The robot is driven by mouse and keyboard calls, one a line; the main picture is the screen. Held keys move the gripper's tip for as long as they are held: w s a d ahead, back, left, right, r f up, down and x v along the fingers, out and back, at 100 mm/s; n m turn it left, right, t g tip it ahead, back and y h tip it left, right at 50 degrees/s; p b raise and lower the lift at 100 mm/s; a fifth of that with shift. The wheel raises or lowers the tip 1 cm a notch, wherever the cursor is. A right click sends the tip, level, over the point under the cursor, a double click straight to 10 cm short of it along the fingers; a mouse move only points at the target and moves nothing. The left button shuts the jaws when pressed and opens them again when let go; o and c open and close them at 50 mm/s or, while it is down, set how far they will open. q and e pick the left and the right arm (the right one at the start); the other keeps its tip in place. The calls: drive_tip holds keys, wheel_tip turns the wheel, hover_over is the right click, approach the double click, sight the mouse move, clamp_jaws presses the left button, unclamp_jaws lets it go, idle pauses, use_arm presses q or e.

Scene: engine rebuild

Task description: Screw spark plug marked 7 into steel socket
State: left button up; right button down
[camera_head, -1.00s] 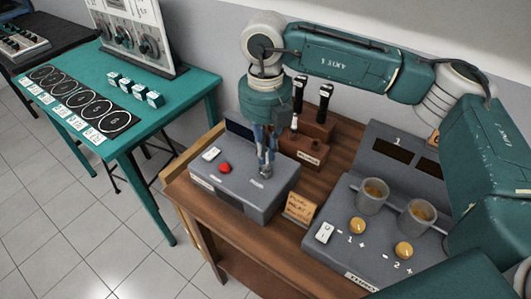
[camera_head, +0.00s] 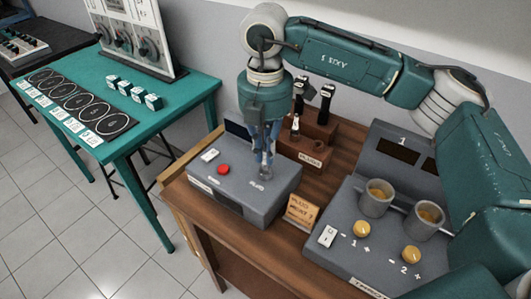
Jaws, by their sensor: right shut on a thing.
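My right gripper (camera_head: 264,160) points straight down over the grey box (camera_head: 222,199) with a red button (camera_head: 224,169). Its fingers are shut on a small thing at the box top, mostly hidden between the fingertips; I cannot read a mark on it. A small grey metal piece (camera_head: 266,175), probably the steel socket, shows at the fingertips. I cannot tell how deep the held thing sits in it. A brown rack (camera_head: 311,135) labelled as plugs stands behind, with black-topped pieces upright in it. My left gripper is not in view.
A wooden sign (camera_head: 303,210) stands right of the box. A grey station with two metal cups (camera_head: 376,198) and yellow knobs fills the bench's right. A teal table (camera_head: 178,92) with small blocks stands left, across a floor gap.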

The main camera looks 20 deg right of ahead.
drive_tip(key=m+b, duration=0.1)
drive_tip(key=m, duration=0.2)
drive_tip(key=shift+r+m, duration=0.1)
drive_tip(key=shift+m, duration=1.1)
drive_tip(key=c, duration=1.7)
unclamp_jaws()
drive_tip(key=shift+c, duration=0.2)
drive_tip(key=shift+r+p, duration=2.45)
drive_tip(key=shift+r, duration=1.8)
